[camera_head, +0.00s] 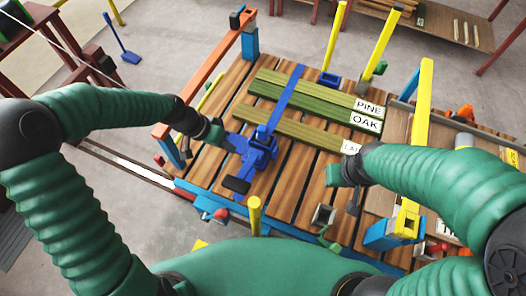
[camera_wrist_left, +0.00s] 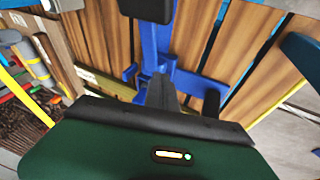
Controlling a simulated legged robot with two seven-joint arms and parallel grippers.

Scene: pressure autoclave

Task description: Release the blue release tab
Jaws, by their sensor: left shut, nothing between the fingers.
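A blue clamp-like device (camera_head: 258,155) with a long blue bar stands on the slatted wooden table, across the green boards. A black pad (camera_head: 237,184) sits on its near end. The blue device also shows in the left wrist view (camera_wrist_left: 158,42), with the black pad above it. I cannot tell which blue part is the release tab. My left gripper (camera_head: 226,138) is shut and empty at the left side of the blue device; contact is unclear. Its dark finger (camera_wrist_left: 163,92) overlaps the blue part in the left wrist view. My right gripper (camera_head: 346,190) is over the table to the right, apart from the device.
Green boards (camera_head: 310,98) labelled PINE and OAK lie on the slatted table (camera_head: 215,165). Yellow posts (camera_head: 336,35) and an orange rail (camera_head: 205,75) rise around it. Bare slats lie left of the device.

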